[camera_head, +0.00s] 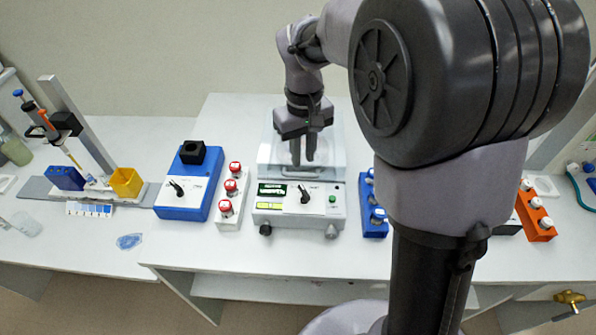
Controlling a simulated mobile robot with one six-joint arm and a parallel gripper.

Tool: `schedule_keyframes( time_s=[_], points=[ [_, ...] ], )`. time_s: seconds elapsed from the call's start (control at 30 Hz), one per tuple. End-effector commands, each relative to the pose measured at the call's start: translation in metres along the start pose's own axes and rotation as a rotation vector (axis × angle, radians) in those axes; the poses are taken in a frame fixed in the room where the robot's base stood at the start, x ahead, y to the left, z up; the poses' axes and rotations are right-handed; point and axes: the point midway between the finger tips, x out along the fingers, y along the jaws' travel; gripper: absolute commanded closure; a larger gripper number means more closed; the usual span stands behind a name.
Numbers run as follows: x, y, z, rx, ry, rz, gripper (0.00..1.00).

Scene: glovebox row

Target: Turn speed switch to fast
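Two devices carry a black turning switch, and their labels are too small to read. A black switch (176,187) sits on the front of the blue box (184,211), which has a black cup on top. Another black switch (304,195) sits on the front panel of the white device (330,212), between a green display and a green button. My gripper (302,162) points down over the clear-covered top of the white device, behind and above its switch, apart from both switches. Its two dark fingers are close together, and whether they are shut is unclear. It holds nothing visible.
A white rack with red-capped vials (231,198) stands between the two devices. A blue vial rack (374,221) is right of the white device, partly behind my arm. A stand with a pipette (42,118) and an orange rack (537,213) are farther out. The front bench edge is clear.

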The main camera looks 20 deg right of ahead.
Motion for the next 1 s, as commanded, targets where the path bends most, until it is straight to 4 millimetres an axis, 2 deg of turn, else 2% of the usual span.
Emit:
schedule_keyframes(
  time_s=[0.03, 0.2, 0.4, 0.53, 0.77, 0.87, 1.0],
  points=[
    [0.022, 0.000, 0.001, 0.001, -0.003, -0.001, 0.80],
    [0.071, 0.000, 0.001, 0.002, -0.002, -0.001, 0.80],
    [0.106, 0.000, 0.000, 0.002, 0.000, -0.001, 0.80],
    [0.113, 0.000, 0.000, 0.003, 0.001, -0.001, 0.80],
    [0.113, 0.000, 0.000, 0.003, 0.002, -0.001, 0.80],
    [0.113, 0.000, 0.000, 0.003, 0.002, -0.001, 0.98],
    [0.113, 0.000, 0.000, 0.003, 0.002, 0.000, 1.00]
  ],
)
